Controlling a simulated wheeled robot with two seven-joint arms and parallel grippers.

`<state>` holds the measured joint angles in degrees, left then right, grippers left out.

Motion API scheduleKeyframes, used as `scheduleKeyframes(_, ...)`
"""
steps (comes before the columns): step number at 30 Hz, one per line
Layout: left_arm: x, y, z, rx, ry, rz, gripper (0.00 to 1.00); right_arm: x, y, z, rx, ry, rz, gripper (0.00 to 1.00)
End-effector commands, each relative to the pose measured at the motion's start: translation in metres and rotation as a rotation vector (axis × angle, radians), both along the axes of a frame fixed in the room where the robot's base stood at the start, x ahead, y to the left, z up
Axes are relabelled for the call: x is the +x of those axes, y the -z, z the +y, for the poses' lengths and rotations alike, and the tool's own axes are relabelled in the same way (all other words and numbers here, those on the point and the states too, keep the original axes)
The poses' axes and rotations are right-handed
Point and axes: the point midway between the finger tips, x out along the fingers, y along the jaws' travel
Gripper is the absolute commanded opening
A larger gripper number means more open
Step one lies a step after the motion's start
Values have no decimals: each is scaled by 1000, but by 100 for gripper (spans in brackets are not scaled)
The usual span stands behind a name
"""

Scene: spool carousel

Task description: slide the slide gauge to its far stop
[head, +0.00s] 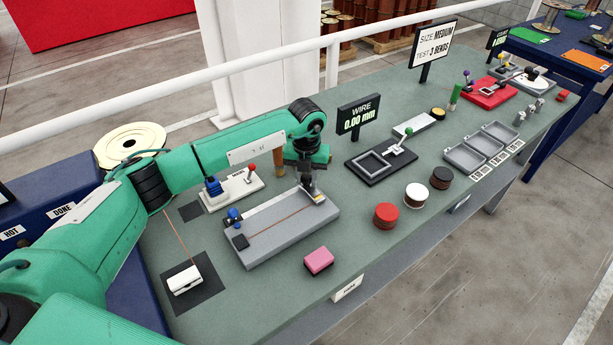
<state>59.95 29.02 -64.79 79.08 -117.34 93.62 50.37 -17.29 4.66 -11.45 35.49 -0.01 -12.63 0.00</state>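A long grey fixture (275,236) lies on the green bench top, with a thin reddish line along its top, likely a wire. A blue knob and a dark block (240,241) sit at its left end. At its right end is a small pale slider-like part (318,198), which I take for the slide gauge. My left gripper (311,194) points down at that part, touching or just above it. Its fingers are dark and small, and I cannot tell whether they grip it. My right gripper is not in view.
A "WIRE 0.00 mm" display (358,115) stands behind the fixture. A pink block (318,261) lies in front. Red (386,216), white (417,195) and dark (440,178) spools stand to the right. A black fixture with a green-knobbed lever (380,163) lies beyond.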

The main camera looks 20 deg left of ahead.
Motion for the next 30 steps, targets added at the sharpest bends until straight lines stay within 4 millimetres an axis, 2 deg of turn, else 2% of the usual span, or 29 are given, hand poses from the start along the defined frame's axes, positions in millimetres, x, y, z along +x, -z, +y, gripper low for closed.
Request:
scheduleKeyframes(5,-1,0,2,0,0,0,0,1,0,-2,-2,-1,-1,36)
scheduleKeyframes(10,-16,0,13,1,0,1,0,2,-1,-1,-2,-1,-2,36)
scheduleKeyframes(24,-99,2,78,2,0,2,0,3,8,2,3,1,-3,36)
scheduleKeyframes(30,-121,1,95,2,0,1,0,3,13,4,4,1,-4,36)
